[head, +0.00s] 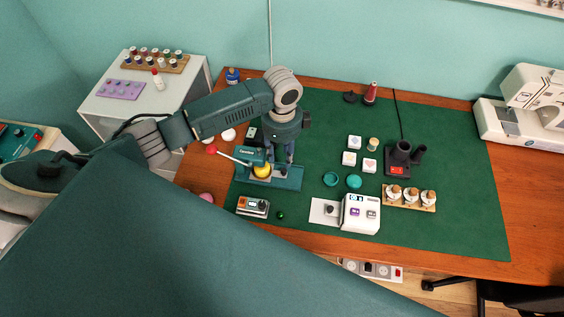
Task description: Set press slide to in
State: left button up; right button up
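The press (252,157) is a teal machine with a long lever ending in a red ball, at the left of the green mat. A yellow round part (262,171) sits at its front, above its teal base (287,180). The slide is too small to make out clearly, so I cannot tell whether it is in or out. My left gripper (283,158) points down at the right side of the press, its fingertips close above or behind the base. I cannot tell contact or finger gap. My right gripper is not in view.
A small grey device (253,206) stands in front of the press. A white machine (361,214) with a flat plate stands to the right. White blocks, teal cups, a dark tool stand (399,160) and a jar rack (409,197) are further right. The mat's right side is clear.

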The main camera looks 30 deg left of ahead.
pick_arm(q)
jog(key=shift+r, duration=2.1)
jog(key=shift+s+f, duration=0.1)
